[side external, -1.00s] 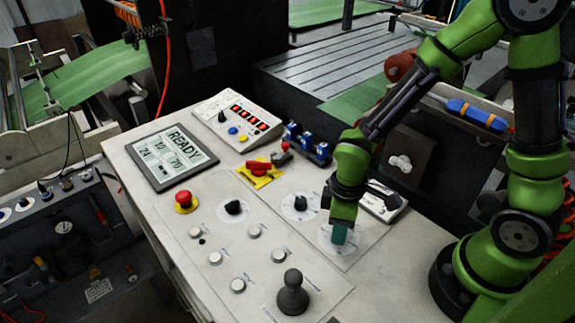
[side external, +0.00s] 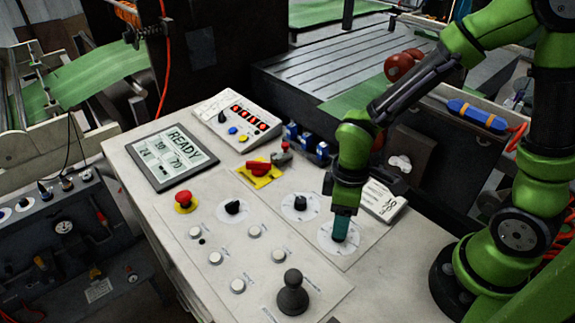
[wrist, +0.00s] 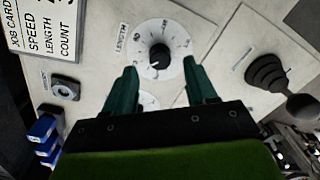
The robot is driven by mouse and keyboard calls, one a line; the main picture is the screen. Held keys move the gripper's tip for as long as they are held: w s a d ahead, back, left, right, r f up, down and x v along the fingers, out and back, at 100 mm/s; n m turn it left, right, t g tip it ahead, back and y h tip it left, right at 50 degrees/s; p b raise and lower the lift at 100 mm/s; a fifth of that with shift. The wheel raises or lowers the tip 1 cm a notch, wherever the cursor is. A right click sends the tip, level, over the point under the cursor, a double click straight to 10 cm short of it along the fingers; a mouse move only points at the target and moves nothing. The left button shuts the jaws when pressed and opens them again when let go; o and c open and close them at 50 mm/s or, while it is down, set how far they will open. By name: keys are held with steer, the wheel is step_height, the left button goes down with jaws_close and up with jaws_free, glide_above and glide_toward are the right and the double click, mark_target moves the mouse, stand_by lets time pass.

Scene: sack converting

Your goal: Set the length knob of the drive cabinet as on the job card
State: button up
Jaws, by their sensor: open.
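My gripper (side external: 340,229) points down over the nearest white dial (side external: 325,247) on the cabinet panel. In the wrist view my gripper (wrist: 160,66) is open, with one teal finger on each side of a black knob (wrist: 159,57). In the side view the fingers hide this knob. Contact cannot be told. The job card (wrist: 48,30) shows SPEED, LENGTH and COUNT, its values cut off; it lies behind my gripper in the side view (side external: 381,201).
Two other knobs (side external: 233,206) (side external: 300,202) stand on the panel. A black joystick (side external: 292,293), a red mushroom button (side external: 183,198) and several pale buttons are nearby. A screen (side external: 172,155) reads READY. Blue blocks (side external: 307,141) stand behind the panel.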

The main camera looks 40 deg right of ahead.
step_height(320, 180, up, 13)
steer(key=shift+w+d+r, duration=0.15)
steer(key=shift+d+r, duration=0.05)
stand_by(0.3)
steer(key=s+d+r+m+t+y, duration=0.1)
steer(key=s+d+r+m+t, duration=0.2)
steer(key=d+r+m+t, duration=0.3)
steer(key=m+t, duration=0.1)
steer(key=m, duration=0.3)
steer(key=shift+s+r+m+y, duration=0.15)
steer(key=shift+r+m+y, duration=0.15)
steer(key=shift+r+m, duration=0.1)
stand_by(0.4)
